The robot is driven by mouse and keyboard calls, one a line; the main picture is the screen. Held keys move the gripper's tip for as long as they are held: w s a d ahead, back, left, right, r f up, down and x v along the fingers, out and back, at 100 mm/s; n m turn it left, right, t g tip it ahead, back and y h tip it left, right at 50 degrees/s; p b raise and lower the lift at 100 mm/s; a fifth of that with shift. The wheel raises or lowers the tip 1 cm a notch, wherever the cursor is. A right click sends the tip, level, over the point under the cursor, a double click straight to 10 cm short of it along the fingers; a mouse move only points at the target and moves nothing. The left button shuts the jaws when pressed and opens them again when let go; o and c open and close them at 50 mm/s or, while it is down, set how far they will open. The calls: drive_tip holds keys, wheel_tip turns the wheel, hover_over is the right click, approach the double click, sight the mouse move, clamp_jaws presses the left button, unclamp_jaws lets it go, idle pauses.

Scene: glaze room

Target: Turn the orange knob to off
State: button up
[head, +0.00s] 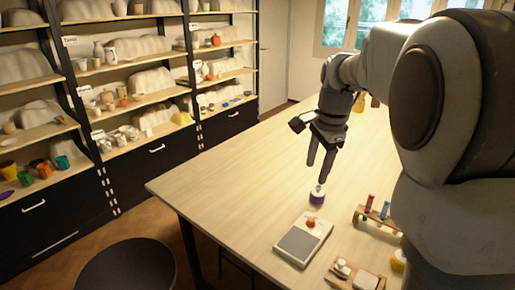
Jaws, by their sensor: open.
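The orange knob (311,222) sits on the upper part of a flat, pale device with a grey panel (299,244) on the wooden table. The knob's pointer setting is too small to read. My gripper (318,178) points down, open, above and just behind a small purple jar with a white top (317,195). The jar stands between my gripper and the device. My gripper is apart from the knob, which lies nearer the table's front edge. I cannot tell whether a fingertip touches the jar.
A small wooden rack with coloured tubes (373,212) stands right of the device. A board with small pale items (355,274) and a yellow object (398,260) are near the front. The table's left side (220,180) is clear. Shelves of pottery (120,90) line the left wall; a dark round stool (125,265) stands in front.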

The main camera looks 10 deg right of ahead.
sight(311, 219)
drive_tip(key=w+d+f+m+g, duration=0.1)
drive_tip(key=w+d+f+m, duration=0.1)
drive_tip(key=w+f+m, duration=0.25)
drive_tip(key=w+d+f+m+g, duration=0.1)
drive_tip(key=w+d+f+m, duration=0.2)
drive_tip(key=w+f, duration=0.2)
drive_tip(key=shift+h, duration=0.3)
drive_tip(key=f, duration=1.1)
drive_tip(key=f+p, duration=0.1)
drive_tip(key=f, duration=0.5)
drive_tip(key=shift+w+a+f, duration=0.1)
drive_tip(key=shift+w+f, duration=0.2)
drive_tip(key=shift+w, duration=0.1)
clamp_jaws()
